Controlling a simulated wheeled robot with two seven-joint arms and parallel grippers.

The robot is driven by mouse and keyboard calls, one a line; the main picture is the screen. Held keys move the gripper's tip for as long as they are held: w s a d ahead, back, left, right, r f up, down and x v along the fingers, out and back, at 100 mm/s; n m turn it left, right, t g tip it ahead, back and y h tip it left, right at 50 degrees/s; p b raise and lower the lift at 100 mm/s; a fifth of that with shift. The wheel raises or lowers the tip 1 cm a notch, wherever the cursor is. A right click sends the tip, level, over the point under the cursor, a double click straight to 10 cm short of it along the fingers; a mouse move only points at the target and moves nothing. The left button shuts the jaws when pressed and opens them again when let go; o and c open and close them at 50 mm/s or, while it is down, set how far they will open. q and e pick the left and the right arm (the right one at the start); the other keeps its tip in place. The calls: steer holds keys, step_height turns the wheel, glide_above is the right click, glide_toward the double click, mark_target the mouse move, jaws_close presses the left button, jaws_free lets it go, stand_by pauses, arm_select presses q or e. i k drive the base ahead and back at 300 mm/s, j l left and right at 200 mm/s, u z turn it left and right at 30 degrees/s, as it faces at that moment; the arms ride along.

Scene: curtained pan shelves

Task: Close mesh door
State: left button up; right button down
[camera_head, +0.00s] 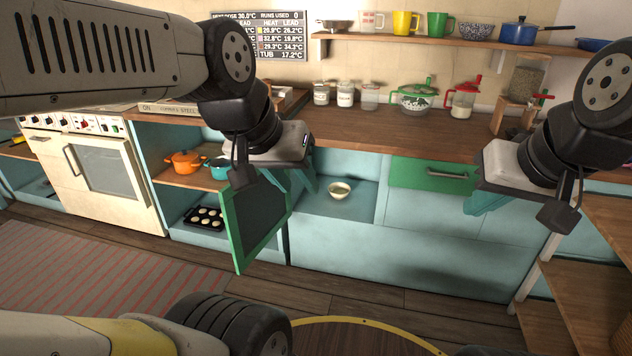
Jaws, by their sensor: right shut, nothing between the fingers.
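The mesh door (258,222) has a green frame around a dark panel. It stands swung open from the teal lower cabinet (176,208), and its free edge juts out towards me. My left gripper (304,186) is just above and to the right of the door's top edge. My wrist hides part of that top edge, and I cannot tell whether the gripper touches it. The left fingers are partly hidden, so their opening is unclear. My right gripper (482,202) is shut and empty in front of the green drawer (428,175), far from the door.
Inside the cabinet are an orange pot (185,162), a turquoise pot (218,167) and a muffin tray (205,217). A bowl (340,190) sits in the open recess to the right. The white oven (100,172) stands left. Wooden steps (575,285) stand at right.

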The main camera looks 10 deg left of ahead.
mark_target(251, 216)
steer(key=i+j+z, duration=0.35)
steer(key=j, duration=0.55)
steer(key=j+z, duration=0.35)
steer(key=j, duration=0.5)
steer(key=j+z, duration=0.35)
steer(key=j, duration=2.15)
steer(key=k+l+u, duration=0.4)
steer(key=k+l, duration=0.15)
steer(key=k, duration=0.2)
